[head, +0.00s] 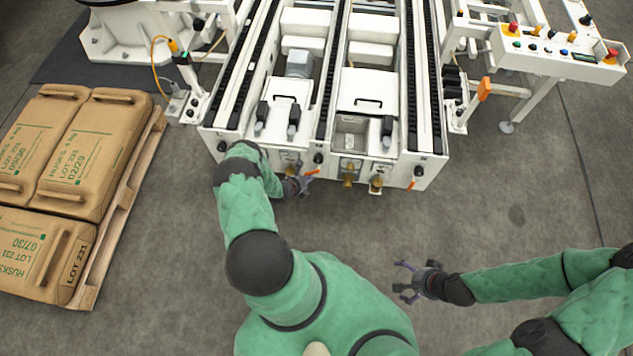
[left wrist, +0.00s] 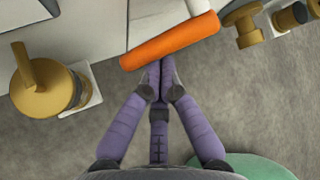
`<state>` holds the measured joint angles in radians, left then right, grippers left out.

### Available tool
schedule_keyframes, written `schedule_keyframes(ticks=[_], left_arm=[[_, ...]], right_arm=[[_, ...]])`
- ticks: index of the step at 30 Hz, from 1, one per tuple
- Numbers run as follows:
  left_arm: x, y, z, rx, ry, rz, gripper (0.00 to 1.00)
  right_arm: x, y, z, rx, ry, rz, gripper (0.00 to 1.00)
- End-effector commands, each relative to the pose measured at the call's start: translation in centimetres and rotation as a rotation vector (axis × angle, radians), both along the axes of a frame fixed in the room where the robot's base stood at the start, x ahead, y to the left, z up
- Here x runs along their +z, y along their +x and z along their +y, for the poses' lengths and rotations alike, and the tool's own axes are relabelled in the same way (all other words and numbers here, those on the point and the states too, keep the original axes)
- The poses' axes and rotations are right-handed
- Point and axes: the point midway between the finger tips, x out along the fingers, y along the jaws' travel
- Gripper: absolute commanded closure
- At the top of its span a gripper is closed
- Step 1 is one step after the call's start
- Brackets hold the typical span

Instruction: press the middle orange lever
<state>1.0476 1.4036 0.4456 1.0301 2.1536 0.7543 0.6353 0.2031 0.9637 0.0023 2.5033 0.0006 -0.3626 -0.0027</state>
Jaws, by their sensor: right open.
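Two orange levers show on the front of the white conveyor frame in the head view. One orange lever (head: 311,172) is right by my left gripper (head: 304,184); the other orange lever (head: 410,184) is at the right end. My left arm covers the front's left part, so I cannot tell whether another lever is there. In the left wrist view the near orange lever (left wrist: 170,40) slants across the top. My left gripper (left wrist: 160,65) is shut and empty, its tips at the lever's lower edge; I cannot tell whether they touch. My right gripper (head: 407,282) is open and empty over the floor.
Brass valves (head: 348,172) sit along the front of the white conveyor frame (head: 432,165); brass fittings (left wrist: 40,85) flank the lever in the left wrist view. A pallet of brown sacks (head: 75,150) stands left. A button panel (head: 560,50) is at upper right.

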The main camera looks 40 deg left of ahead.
Motion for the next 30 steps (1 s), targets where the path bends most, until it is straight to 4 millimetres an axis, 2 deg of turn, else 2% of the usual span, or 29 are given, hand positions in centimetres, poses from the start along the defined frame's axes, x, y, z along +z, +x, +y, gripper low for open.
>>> schedule_keyframes(ticks=[1, 6, 30], left_arm=[[0.7, 0.1, 0.4, 0.001, 0.037, 0.02, 1.0], [0.9, -0.3, 1.1, 0.002, 0.065, 0.038, 1.0], [2.0, -0.6, 1.4, 0.0, 0.062, 0.036, 1.0]], right_arm=[[0.7, 0.0, 0.0, 0.0, 0.0, 0.0, 0.0], [1.3, 0.0, 0.0, 0.001, 0.0, 0.0, 0.0], [1.3, 0.0, 0.0, 0.001, 0.0, 0.0, 0.0]])
